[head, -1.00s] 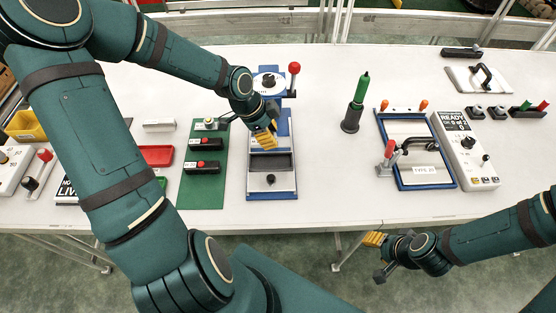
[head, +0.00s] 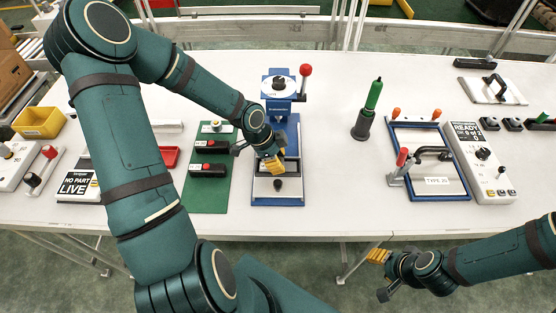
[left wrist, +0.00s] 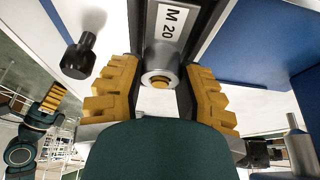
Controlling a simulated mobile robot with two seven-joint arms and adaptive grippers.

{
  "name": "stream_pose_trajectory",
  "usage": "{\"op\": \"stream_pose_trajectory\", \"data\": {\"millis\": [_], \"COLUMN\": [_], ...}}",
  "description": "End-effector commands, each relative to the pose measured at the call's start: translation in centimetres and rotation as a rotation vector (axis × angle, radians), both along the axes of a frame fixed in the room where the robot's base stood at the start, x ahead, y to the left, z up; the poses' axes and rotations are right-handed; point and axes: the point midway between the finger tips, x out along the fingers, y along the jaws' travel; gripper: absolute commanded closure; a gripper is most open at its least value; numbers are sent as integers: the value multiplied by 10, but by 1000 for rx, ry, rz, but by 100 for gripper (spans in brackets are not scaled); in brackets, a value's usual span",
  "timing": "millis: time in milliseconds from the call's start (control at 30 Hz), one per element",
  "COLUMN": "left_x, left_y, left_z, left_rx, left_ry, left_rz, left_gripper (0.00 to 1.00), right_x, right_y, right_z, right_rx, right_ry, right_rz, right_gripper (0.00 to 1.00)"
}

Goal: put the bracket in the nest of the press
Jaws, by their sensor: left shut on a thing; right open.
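The blue press (head: 281,90) with its red-knobbed lever stands at the back centre of the table. Its base carries a grey nest plate with a black knob (head: 278,184) at the front. My left gripper (head: 272,164) is above this base, behind the knob, with its yellow fingers pointing down. In the left wrist view the fingers (left wrist: 160,92) are shut on a piece with a round silver boss, seemingly the bracket (left wrist: 160,78); the head view mostly hides it. A label "M 20" shows beyond it. My right gripper (head: 379,256) is open and empty off the table's front edge.
A green mat (head: 208,195) with black button boxes lies left of the press. A green-topped tool (head: 367,110) stands upright to the right. Farther right are a blue-framed fixture (head: 440,196) and a white "READY" box (head: 483,160).

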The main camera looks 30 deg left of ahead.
Motion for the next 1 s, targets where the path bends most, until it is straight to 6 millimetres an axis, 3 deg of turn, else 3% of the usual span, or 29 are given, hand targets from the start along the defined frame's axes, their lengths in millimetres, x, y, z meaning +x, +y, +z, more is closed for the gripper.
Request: {"op": "stream_pose_trajectory", "data": {"millis": [133,167,200,633,1000], "left_x": [0,0,0,-1,-15], "left_y": [0,0,0,2,26], "left_z": [-4,-3,-3,5,71], "left_rx": [0,0,0,1,3], "left_ry": [0,0,0,0,-1], "left_rz": [0,0,0,2,5], "left_gripper": [100,55,41,39,39], "right_x": [-1,-1,-1,0,5], "right_y": [0,0,0,0,-2], "right_z": [-3,-2,-2,3,34], "right_rx": [0,0,0,0,1], "right_ry": [1,2,2,-2,-13], "right_rz": [0,2,2,-1,-10], "right_gripper": [53,53,53,53,53]}}
